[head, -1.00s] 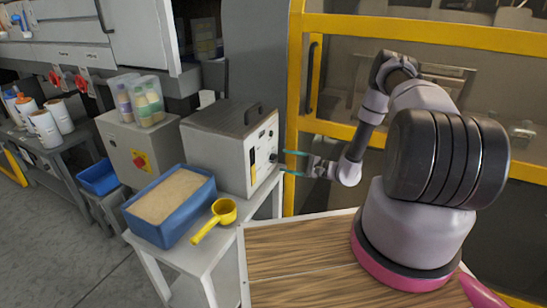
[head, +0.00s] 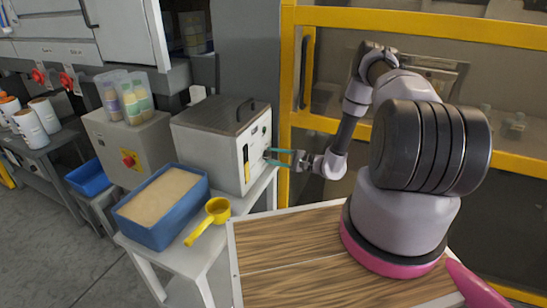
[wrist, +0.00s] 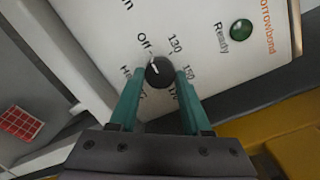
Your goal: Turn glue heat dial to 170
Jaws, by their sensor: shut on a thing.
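The glue heat dial (wrist: 160,73) is a round black knob with a white pointer line, on the white front panel of the glue unit (head: 213,148). In the wrist view its pointer is toward the "Off" mark. The marks 130 and 150 run round to the right; a mark starting with 17 is partly hidden by the right finger. My gripper (head: 277,157) reaches the panel from the right. In the wrist view its two teal fingers stand on either side of the dial, shut on it.
A green "Ready" lamp (wrist: 241,29) is on the same panel, clear of the fingers. A blue tray of beige granules (head: 150,236) and a yellow scoop (head: 213,214) sit on the bench before the unit. A yellow-framed machine (head: 420,140) stands behind my arm.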

